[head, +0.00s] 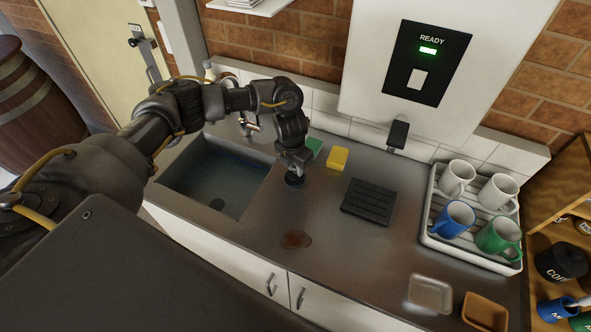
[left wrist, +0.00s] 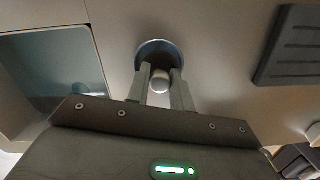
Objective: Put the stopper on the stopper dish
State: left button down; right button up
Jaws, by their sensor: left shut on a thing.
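The stopper (head: 294,180) is a dark round disc with a pale knob. In the left wrist view the disc (left wrist: 149,47) shows under the fingertips, with the knob between them. My left gripper (head: 293,168) is shut on the knob, just right of the sink. The disc is at or slightly above the steel counter; I cannot tell if it touches. Two small dishes stand at the front right: a shallow pale one (head: 430,294) and a tan one (head: 486,312). I cannot tell for sure which is the stopper dish. My right gripper is not in view.
The sink (head: 215,180) has a dark drain at its bottom. A green sponge (head: 314,147), yellow sponge (head: 337,158) and black ridged mat (head: 369,201) are nearby. A white rack (head: 467,249) holds several mugs. A brown stain (head: 296,239) marks the otherwise clear front counter.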

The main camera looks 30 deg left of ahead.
aim_at(292, 175)
pick_arm(q)
notch_tip(292, 175, down, 2)
jog(key=shift+f, duration=0.15)
jog(key=c, duration=1.2)
grip_release()
jog(key=shift+c, duration=0.2)
jog(key=shift+r, duration=0.45)
notch_tip(292, 175, up, 11)
jog(key=s, duration=0.1)
jog(key=shift+s+a+r+b, duration=0.15)
jog(key=shift+a+r+b, duration=0.05)
jog(key=shift+b, duration=0.25)
